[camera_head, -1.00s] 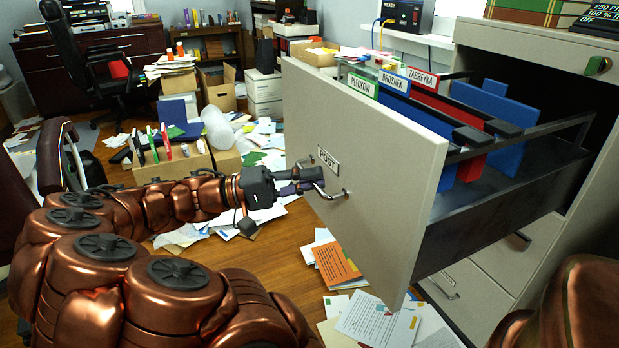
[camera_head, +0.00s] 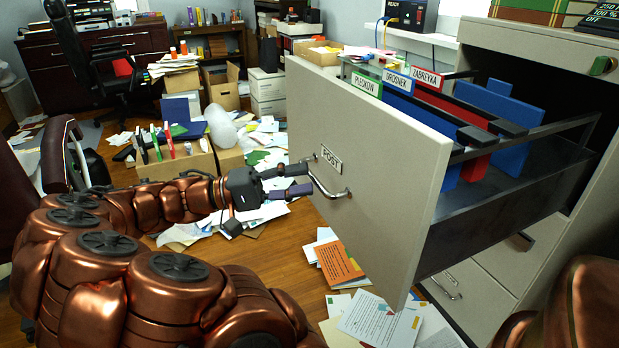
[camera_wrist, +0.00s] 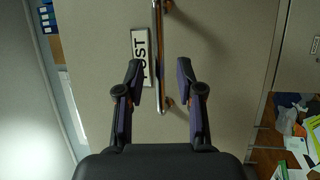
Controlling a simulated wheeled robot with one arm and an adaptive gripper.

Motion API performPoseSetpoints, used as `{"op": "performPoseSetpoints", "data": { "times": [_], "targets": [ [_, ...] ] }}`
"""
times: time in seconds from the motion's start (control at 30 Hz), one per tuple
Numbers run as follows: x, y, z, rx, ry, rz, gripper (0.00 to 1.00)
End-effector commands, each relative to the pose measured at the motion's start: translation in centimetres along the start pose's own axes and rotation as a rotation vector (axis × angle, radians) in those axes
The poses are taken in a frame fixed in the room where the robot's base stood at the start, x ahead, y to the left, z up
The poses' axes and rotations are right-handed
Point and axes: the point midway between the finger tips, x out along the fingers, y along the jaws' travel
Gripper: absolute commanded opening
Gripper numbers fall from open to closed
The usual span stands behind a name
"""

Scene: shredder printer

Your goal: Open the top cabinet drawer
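The top cabinet drawer (camera_head: 370,165) is pulled far out of the grey cabinet, and hanging folders with name tabs show inside it. Its front carries a metal bar handle (camera_head: 326,181) and a "POST" label (camera_head: 331,158). My gripper (camera_head: 306,178) is just left of the handle in the head view, with its fingers apart. In the wrist view my gripper (camera_wrist: 158,72) is open and empty, facing the drawer front (camera_wrist: 100,40). The handle (camera_wrist: 158,50) shows there beyond the fingertips, not gripped.
Lower drawers (camera_head: 470,285) of the cabinet are shut beneath. Papers (camera_head: 380,320) lie on the floor under the open drawer. A cardboard box (camera_head: 180,165) with markers stands behind my arm. A black office chair (camera_head: 110,75) is at the back left.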

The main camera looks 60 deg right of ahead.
Motion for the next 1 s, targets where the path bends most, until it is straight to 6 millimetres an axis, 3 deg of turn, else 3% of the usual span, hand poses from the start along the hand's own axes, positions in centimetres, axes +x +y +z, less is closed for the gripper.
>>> {"op": "performPoseSetpoints", "data": {
  "times": [0.33, 1.0],
  "targets": [
    [-4.2, 0.0, 0.0, 0.000, 0.000, 0.001, 0.37],
    [-4.5, 0.1, 0.1, 0.000, -0.002, 0.000, 0.37]
  ]
}}
